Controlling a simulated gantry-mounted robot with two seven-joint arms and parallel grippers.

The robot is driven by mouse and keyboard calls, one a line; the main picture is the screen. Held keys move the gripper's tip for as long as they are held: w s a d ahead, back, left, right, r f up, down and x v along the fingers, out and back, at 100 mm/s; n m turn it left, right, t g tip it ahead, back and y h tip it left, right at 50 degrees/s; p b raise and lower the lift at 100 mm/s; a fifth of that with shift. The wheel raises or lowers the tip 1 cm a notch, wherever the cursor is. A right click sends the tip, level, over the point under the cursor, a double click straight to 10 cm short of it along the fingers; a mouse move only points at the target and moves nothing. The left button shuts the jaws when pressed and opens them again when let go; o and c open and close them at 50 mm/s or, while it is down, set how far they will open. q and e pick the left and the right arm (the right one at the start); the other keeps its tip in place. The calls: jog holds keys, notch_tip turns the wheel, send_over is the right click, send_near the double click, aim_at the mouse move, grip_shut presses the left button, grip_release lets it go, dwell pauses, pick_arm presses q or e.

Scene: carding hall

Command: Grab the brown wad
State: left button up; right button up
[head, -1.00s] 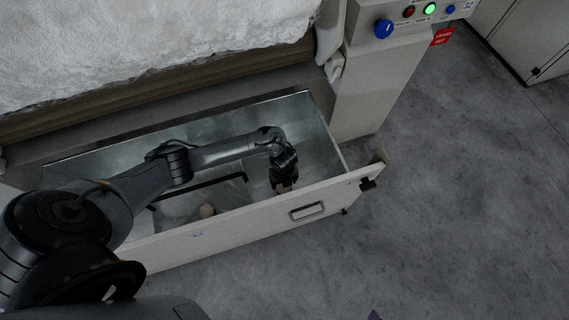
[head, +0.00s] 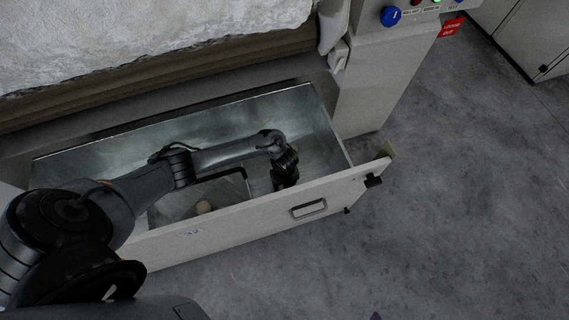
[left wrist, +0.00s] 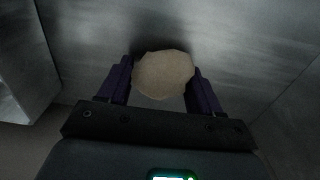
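The brown wad (left wrist: 163,75) is a rounded tan lump in the left wrist view. It lies between the two dark purple fingers of my left gripper (left wrist: 163,82), close to both; firm contact cannot be made out. The fingers stand wide apart. In the head view my left gripper (head: 286,184) points down inside the open metal drawer (head: 240,222), near its front wall, and the wad there is hidden. My right gripper is not in view.
A second small tan lump (head: 204,207) lies in the drawer to the left, by a dark-edged grey divider or tray (head: 170,211). White fibre (head: 150,35) lies behind the drawer. A control post (head: 375,85) stands right of it. The grey floor is clear.

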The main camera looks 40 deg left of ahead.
pick_arm(q)
jog(key=c, duration=0.9)
jog(key=shift+r, duration=0.1)
